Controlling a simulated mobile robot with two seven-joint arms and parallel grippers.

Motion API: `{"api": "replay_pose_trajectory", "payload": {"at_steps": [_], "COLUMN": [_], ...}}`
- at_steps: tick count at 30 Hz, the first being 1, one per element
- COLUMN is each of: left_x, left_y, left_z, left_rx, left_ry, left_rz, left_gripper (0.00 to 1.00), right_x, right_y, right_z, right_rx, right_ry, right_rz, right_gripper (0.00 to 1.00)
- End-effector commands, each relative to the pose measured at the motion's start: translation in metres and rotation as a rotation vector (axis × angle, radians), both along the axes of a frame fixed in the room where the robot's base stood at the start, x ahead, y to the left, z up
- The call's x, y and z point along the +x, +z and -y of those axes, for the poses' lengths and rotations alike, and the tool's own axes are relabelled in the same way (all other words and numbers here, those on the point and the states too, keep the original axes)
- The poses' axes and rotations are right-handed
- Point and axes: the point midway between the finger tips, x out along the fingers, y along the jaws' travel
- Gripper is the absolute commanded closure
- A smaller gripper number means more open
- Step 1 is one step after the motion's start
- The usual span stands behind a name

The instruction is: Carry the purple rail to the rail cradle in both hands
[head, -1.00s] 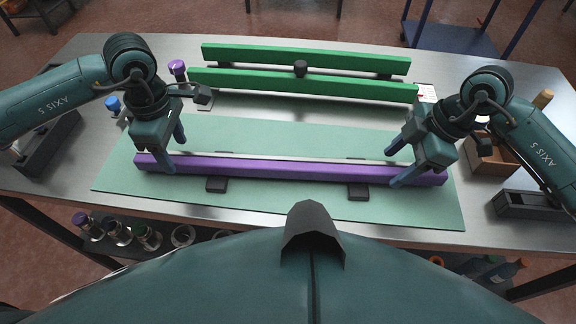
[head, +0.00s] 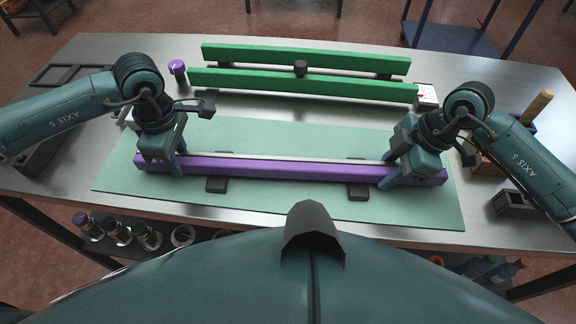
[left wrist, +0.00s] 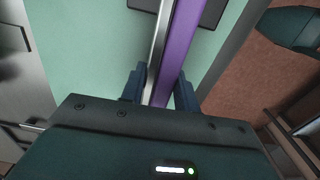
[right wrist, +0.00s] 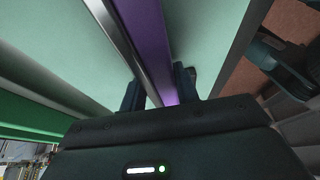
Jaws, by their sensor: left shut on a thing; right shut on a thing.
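The long purple rail (head: 270,168) lies level across dark rests on the pale green mat (head: 290,135), near the front of the metal table. My left gripper (head: 162,167) is shut on its left end, and my right gripper (head: 402,176) is shut on its right end. In the left wrist view the rail (left wrist: 176,45) runs between the two blue fingers (left wrist: 158,88). In the right wrist view the rail (right wrist: 148,45) also passes between the fingers (right wrist: 160,88). The rail cradle is probably the two parallel green beams (head: 300,82) at the back.
A wooden box (head: 487,163) and a dark holder (head: 518,203) are at the right. The mat between rail and beams is clear.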

Motion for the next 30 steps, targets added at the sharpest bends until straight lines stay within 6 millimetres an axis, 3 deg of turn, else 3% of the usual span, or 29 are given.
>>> {"api": "replay_pose_trajectory", "payload": {"at_steps": [9, 30], "left_x": [0.0000, 0.0008], "left_y": [0.0002, 0.0032], "left_z": [0.0001, 0.0002], "left_rx": [0.000, -0.001], "left_ry": [0.000, 0.000], "left_rz": [0.000, 0.003], "left_gripper": [0.99, 1.00], "right_x": [0.0001, 0.0008], "right_y": [0.0002, 0.0035], "right_z": [0.0002, 0.0001], "right_rx": [0.000, 0.001], "right_ry": [0.000, 0.000], "right_rz": [0.000, 0.003], "right_gripper": [0.99, 1.00]}}
